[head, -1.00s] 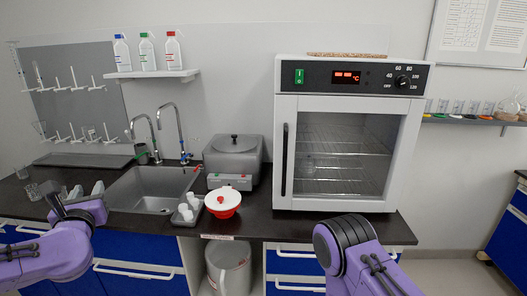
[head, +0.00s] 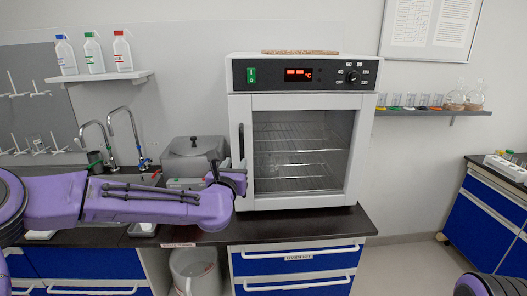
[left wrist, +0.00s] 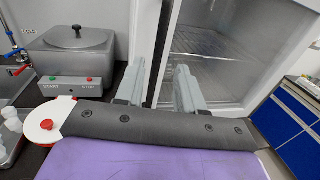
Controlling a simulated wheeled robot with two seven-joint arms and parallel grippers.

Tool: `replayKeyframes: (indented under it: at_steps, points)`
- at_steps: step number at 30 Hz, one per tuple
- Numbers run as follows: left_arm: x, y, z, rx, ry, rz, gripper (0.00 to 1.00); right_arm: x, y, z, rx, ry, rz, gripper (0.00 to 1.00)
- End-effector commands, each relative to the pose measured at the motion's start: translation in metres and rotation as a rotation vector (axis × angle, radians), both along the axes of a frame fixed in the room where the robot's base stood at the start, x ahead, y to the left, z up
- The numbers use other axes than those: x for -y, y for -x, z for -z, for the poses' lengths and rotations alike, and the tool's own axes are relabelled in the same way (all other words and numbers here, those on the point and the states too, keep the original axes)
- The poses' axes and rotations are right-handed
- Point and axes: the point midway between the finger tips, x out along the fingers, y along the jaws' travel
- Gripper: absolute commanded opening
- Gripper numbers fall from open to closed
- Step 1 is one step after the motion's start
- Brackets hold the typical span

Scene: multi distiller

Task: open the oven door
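The white oven (head: 364,150) stands on the dark counter with its glass door (head: 300,103) shut. Its dark vertical handle (head: 241,140) is on the door's left edge. My left gripper (head: 226,172) is at the lower part of this handle, at its left side. In the left wrist view, the two grey fingers of my left gripper (left wrist: 158,88) are apart. The dark handle (left wrist: 163,45) shows in the gap beyond them, and no finger clearly touches it. My right gripper is out of view; only a bit of my right arm shows at the bottom right.
A grey water bath (head: 190,148) stands left of the oven, behind my left arm. A red-and-white round container (left wrist: 48,125) is close to the gripper's left. A shelf with flasks (head: 440,112) is on the right wall. The floor right of the counter is free.

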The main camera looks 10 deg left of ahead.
Motion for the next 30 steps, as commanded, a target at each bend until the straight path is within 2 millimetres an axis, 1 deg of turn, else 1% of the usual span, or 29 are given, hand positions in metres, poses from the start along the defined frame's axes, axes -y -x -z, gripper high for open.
replayKeyframes:
  at_steps: [1, 6, 9, 12, 16, 24, 25, 26, 27, 28, 30]
  points:
    - [-0.001, -0.008, -0.003, -0.002, -0.004, -0.001, 0.38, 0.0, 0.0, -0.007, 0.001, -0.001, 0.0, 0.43]
    - [-0.002, -0.048, -0.005, -0.001, -0.004, 0.002, 0.38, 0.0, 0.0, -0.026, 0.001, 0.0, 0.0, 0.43]
    - [-0.002, -0.07, -0.005, -0.001, -0.004, 0.005, 0.38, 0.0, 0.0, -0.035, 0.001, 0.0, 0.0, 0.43]
    - [-0.003, -0.085, -0.003, -0.001, -0.003, 0.005, 0.38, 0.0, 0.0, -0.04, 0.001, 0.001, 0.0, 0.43]
    - [-0.004, -0.095, -0.001, 0.0, -0.001, 0.005, 0.38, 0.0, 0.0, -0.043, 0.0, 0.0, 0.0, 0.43]
    - [-0.004, -0.098, 0.0, 0.0, -0.001, 0.006, 0.38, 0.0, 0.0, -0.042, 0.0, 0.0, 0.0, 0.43]
    - [-0.004, -0.098, 0.0, 0.0, -0.001, 0.006, 0.31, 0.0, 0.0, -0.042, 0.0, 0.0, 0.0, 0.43]
    - [-0.004, -0.098, 0.0, 0.0, -0.001, 0.006, 0.22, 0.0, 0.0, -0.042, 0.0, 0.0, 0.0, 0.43]
    - [-0.004, -0.098, 0.0, 0.0, -0.001, 0.006, 0.09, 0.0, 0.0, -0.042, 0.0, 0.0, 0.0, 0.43]
    - [-0.004, -0.097, 0.0, 0.0, -0.001, 0.006, 0.0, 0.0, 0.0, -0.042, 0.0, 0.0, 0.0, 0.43]
    - [-0.004, -0.097, 0.0, 0.0, -0.001, 0.006, 0.0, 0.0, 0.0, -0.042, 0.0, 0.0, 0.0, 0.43]
